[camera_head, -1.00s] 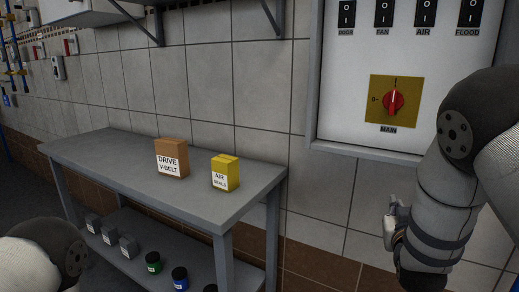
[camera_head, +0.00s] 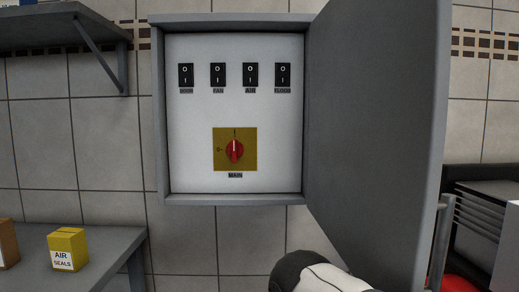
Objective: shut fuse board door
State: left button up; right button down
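The fuse board (camera_head: 158,115) hangs on the tiled wall in the middle of the head view. Its grey door (camera_head: 372,130) stands wide open, hinged on the right side and swung out toward me. Inside are several black switches in a row and a red rotary main switch (camera_head: 234,151) on a yellow plate. A white and black part of my arm shows at the bottom, below the door's lower left edge; I cannot tell whether it touches the door. Neither gripper is in view.
A grey bench (camera_head: 110,245) at lower left carries a yellow AIR SEALS box (camera_head: 68,249) and part of a brown box (camera_head: 8,243). A shelf (camera_head: 60,28) is at upper left. Right of the door are a metal upright, dark equipment and something red (camera_head: 458,284).

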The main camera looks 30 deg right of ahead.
aim_at(381, 71)
jog(key=k+z, duration=0.25)
jog(key=l+z, duration=0.15)
jog(key=z, duration=0.15)
jog(key=i+l, duration=0.1)
jog(key=l, duration=0.8)
jog(key=i+l+u, duration=0.1)
jog(key=l, duration=0.3)
